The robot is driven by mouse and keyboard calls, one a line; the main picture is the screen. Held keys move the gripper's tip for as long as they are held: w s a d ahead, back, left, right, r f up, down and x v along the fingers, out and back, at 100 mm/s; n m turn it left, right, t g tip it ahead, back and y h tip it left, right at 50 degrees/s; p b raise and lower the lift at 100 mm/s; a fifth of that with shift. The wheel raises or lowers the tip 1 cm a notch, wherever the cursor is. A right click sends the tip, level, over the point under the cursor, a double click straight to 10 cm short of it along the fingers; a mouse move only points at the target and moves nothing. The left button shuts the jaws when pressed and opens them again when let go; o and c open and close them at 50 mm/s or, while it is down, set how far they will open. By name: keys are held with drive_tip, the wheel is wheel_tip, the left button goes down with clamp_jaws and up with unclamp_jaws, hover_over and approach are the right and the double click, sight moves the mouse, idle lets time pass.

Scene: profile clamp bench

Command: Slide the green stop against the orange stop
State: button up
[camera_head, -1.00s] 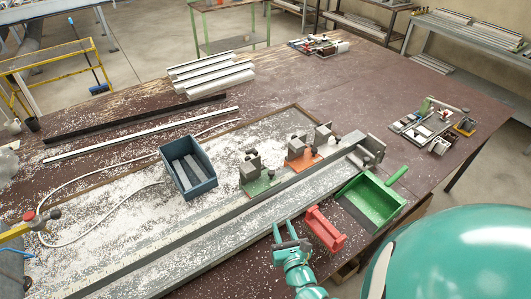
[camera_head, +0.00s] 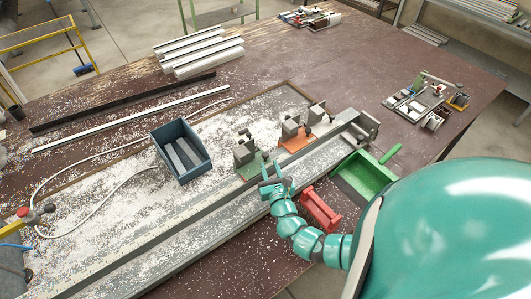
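The green stop (camera_head: 246,163) sits on the rail (camera_head: 185,217), with a grey metal block on its green base. The orange stop (camera_head: 294,138) sits farther right along the same rail, and a gap shows between the two. My gripper (camera_head: 272,177) is at the near right side of the green stop, over the rail, and partly covers the green base. Its fingers are small here, and I cannot tell whether they are open or touching the stop.
A blue bin (camera_head: 181,151) with grey bars stands left of the green stop. A red holder (camera_head: 320,210) and a green scoop (camera_head: 364,176) lie right of my arm. A metal end block (camera_head: 361,127) closes the rail's right end. White chips cover the bench.

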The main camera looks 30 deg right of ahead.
sight(266, 157)
drive_tip(key=p+x, duration=0.1)
drive_tip(key=x, duration=0.4)
drive_tip(key=shift+w+r, duration=0.1)
drive_tip(key=shift+w+d, duration=0.15)
drive_tip(key=shift+w, duration=0.45)
clamp_jaws()
